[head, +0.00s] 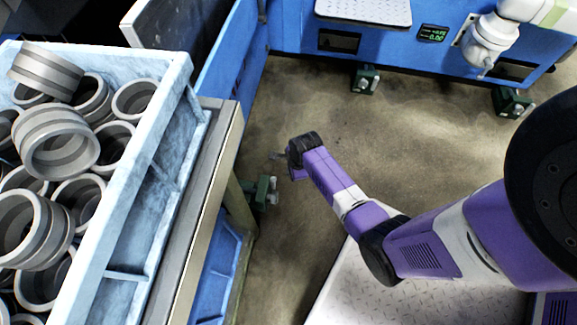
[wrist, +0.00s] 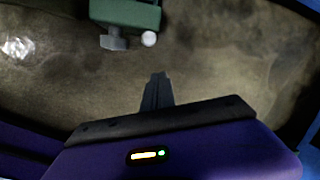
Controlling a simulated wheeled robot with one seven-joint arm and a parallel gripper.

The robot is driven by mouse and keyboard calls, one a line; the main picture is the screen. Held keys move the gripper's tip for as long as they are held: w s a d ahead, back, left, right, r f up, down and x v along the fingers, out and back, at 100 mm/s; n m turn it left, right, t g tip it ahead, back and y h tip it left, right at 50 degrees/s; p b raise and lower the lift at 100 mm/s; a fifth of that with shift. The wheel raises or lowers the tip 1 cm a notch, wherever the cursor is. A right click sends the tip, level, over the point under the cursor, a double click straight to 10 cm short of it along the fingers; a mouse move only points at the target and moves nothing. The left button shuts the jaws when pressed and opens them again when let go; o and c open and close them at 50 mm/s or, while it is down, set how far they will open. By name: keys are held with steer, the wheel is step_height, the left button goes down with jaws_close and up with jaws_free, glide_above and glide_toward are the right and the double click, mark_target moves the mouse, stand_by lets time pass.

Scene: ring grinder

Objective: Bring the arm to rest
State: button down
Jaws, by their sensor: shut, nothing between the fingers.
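My arm is purple and white and reaches from the right of the head view toward the middle, out over the floor. My gripper (head: 277,156) is at its far end, small and dark, to the right of the crate and its stand. In the wrist view my gripper (wrist: 156,80) shows as dark fingers close together, shut and empty, with bare floor behind them.
A light-blue crate (head: 130,215) full of grey metal rings (head: 62,142) stands at the left. A blue machine (head: 400,58) with a small display runs along the back. Green feet (head: 267,190) stand on the floor (head: 330,105), which is otherwise clear in the middle.

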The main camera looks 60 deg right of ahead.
steer(key=v, duration=0.1)
steer(key=p+v, duration=0.1)
steer(key=v, duration=0.2)
steer(key=shift+w+a+r+p, duration=0.15)
steer(key=shift+w+r+p, duration=0.1)
steer(key=shift+p, duration=0.1)
